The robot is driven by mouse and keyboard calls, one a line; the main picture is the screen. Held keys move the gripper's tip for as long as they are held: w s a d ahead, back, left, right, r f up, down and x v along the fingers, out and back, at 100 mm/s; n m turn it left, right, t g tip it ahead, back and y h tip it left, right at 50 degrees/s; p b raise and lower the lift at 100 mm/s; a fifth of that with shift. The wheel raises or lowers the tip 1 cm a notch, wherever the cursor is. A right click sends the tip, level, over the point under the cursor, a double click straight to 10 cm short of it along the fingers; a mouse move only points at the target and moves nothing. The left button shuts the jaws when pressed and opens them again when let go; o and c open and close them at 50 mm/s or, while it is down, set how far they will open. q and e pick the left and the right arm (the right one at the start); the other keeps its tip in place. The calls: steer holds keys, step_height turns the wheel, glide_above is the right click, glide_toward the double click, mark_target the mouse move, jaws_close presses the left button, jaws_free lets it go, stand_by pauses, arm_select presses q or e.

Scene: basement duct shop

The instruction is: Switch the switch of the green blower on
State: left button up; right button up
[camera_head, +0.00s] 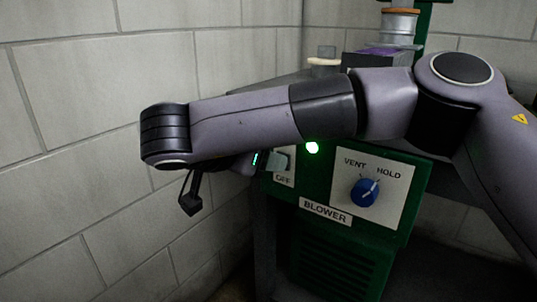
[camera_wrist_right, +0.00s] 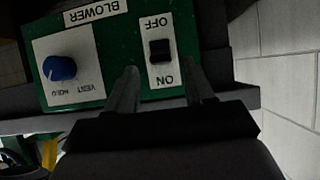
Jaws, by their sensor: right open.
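The green blower (camera_head: 325,232) has a front panel with a white switch plate (camera_head: 290,179), partly covered by my right arm in the head view. In the right wrist view, upside down, the plate shows a black rocker switch (camera_wrist_right: 160,50) between the words OFF and ON. Which side is pressed I cannot tell. My right gripper (camera_wrist_right: 161,72) is open and empty, its fingers pointing toward the panel, one on each side of the plate in the picture. Contact is not clear. My left gripper is in neither view.
A blue knob (camera_head: 364,192) marked VENT and HOLD sits beside the switch plate. A block wall (camera_head: 85,110) stands close on the left.

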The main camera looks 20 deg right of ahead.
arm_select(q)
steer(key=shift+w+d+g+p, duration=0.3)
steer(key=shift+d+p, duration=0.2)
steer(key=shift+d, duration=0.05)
arm_select(e)
steer(key=v, duration=0.4)
steer(key=shift+a+r, duration=0.1)
